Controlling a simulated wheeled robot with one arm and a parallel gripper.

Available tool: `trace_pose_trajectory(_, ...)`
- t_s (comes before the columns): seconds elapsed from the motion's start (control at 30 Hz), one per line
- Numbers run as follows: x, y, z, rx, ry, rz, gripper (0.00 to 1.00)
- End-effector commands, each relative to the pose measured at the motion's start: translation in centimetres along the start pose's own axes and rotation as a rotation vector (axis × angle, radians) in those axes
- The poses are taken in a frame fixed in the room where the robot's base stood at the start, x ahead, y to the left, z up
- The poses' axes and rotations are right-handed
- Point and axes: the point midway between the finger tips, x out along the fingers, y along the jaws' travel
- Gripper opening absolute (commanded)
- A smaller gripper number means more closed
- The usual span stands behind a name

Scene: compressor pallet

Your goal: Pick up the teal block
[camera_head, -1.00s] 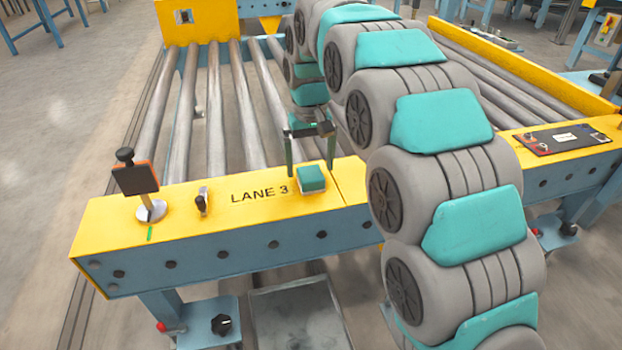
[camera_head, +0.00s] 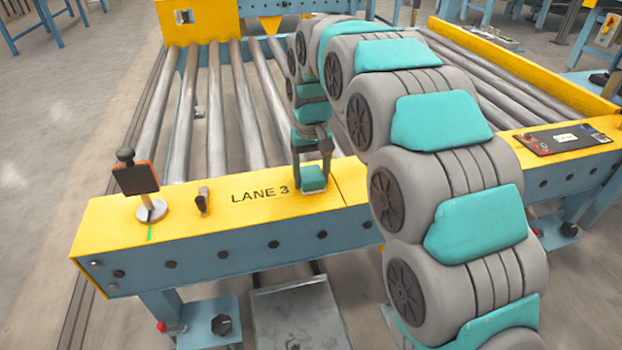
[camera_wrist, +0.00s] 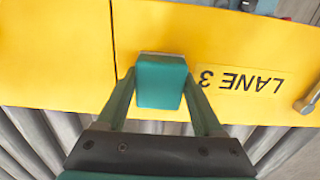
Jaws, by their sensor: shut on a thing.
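The teal block (camera_head: 313,178) is on the yellow end beam (camera_head: 235,192), just right of the "LANE 3" label. My gripper (camera_head: 312,176) comes down over it with a finger on each side. In the wrist view the teal block (camera_wrist: 160,82) sits between the two fingertips of my gripper (camera_wrist: 160,85), which is shut on it. The block appears to rest on the beam; I cannot tell any gap beneath it.
An upright dark screen on a post (camera_head: 137,178) and a small metal lever (camera_head: 202,200) stand on the beam at left. A dark panel (camera_head: 556,138) lies on the beam at right. Grey rollers (camera_head: 217,110) run behind the beam.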

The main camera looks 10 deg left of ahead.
Motion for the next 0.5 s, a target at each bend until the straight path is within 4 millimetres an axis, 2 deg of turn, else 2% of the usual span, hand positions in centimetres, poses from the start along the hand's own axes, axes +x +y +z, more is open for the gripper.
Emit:
trace_pose_trajectory(0.03,-0.01,0.0,0.0,0.0,0.0,0.0,0.39)
trace_pose_trajectory(0.3,-0.01,0.0,0.0,0.0,0.0,0.0,0.09)
trace_pose_trajectory(0.33,-0.02,0.0,0.0,0.0,0.0,0.0,0.08)
trace_pose_trajectory(0.37,-0.02,0.0,0.0,0.0,0.0,0.0,0.02)
trace_pose_trajectory(0.5,-0.03,0.0,0.0,0.0,0.0,0.0,0.0)
